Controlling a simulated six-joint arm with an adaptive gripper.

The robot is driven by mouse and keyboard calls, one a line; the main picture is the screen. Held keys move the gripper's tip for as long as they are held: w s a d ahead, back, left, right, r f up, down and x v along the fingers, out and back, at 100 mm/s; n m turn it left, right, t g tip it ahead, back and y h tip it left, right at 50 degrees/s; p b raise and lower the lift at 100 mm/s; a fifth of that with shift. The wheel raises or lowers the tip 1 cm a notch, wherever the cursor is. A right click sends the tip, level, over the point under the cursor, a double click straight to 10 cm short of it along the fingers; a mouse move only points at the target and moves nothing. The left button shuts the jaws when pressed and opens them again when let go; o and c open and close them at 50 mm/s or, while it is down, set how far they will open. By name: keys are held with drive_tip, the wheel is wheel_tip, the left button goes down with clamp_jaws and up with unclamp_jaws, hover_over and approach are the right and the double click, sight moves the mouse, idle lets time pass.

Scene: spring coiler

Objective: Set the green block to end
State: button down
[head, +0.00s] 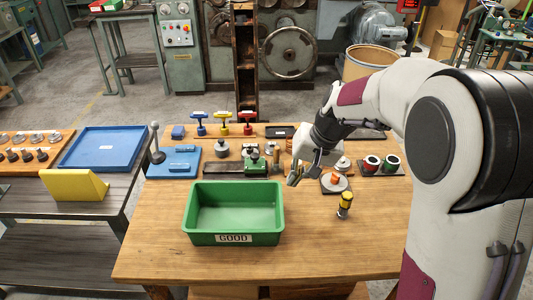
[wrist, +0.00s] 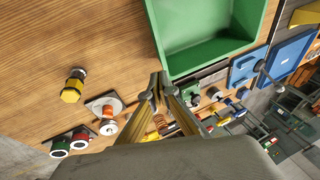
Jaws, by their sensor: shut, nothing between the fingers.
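The green block (head: 256,166) sits on a dark rail (head: 222,169) behind the green bin, toward the rail's right part in the head view. A green piece that looks like the same block (wrist: 190,90) shows in the wrist view, beside the bin's edge and small. My gripper (head: 293,181) is shut and empty, pointing down above the table, to the right of the block and apart from it. In the wrist view my gripper's fingers (wrist: 160,78) meet at their tips. The rail's right end is hard to make out near my gripper.
The green bin labelled GOOD (head: 234,239) stands empty in front of the rail. A yellow-topped part (head: 345,203), an orange part on a plate (head: 335,181) and red and green buttons (head: 381,164) lie to the right. Blue, yellow and red handles (head: 223,122) stand behind. The front right tabletop is clear.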

drive_tip(key=w+a+r+t+y, duration=0.1)
drive_tip(key=w+a+r+t, duration=0.1)
drive_tip(key=w, duration=0.9)
drive_tip(key=shift+w+a+r, duration=0.3)
drive_tip(key=shift+w+a, duration=0.05)
drive_tip(key=shift+a, duration=0.05)
drive_tip(key=shift+x, duration=5)
drive_tip(key=shift+w+a+r, duration=0.15)
drive_tip(key=shift+w, duration=0.05)
drive_tip(key=a, duration=1.3)
drive_tip(key=shift+a, duration=0.15)
drive_tip(key=shift+s, duration=0.1)
